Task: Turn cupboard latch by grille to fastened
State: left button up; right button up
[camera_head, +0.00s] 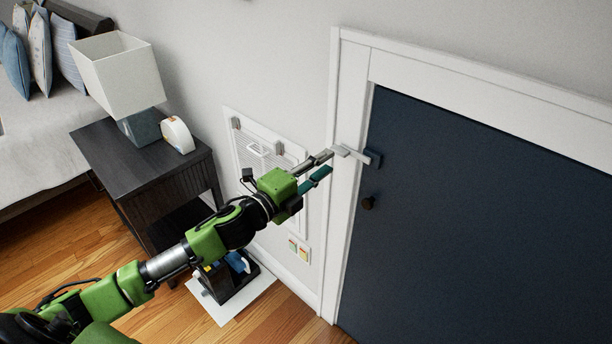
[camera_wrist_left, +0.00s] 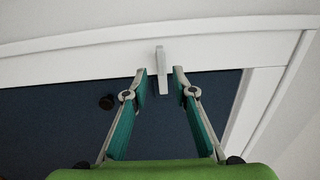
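The cupboard latch (camera_head: 352,154) is a light grey bar on the white door frame, beside the grille (camera_head: 262,150). It reaches from the frame towards a small dark blue block (camera_head: 374,159) on the edge of the dark blue cupboard door (camera_head: 480,215). My left gripper (camera_head: 329,164) is open, with its fingertips close to the latch. In the left wrist view the latch bar (camera_wrist_left: 161,72) appears between the two spread fingertips of my left gripper (camera_wrist_left: 160,76), with gaps on both sides. I cannot tell whether the bar sits in the block. My right gripper is not in view.
A round dark knob (camera_head: 368,203) sticks out of the door below the latch. A dark nightstand (camera_head: 140,165) with a lamp (camera_head: 118,75) stands at left by the bed. A dark object (camera_head: 235,283) lies on a white board on the floor below my arm.

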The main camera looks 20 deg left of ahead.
pick_arm(q)
jog(key=v, duration=0.6)
jog(key=shift+s, duration=0.4)
jog(key=shift+a+f, duration=0.1)
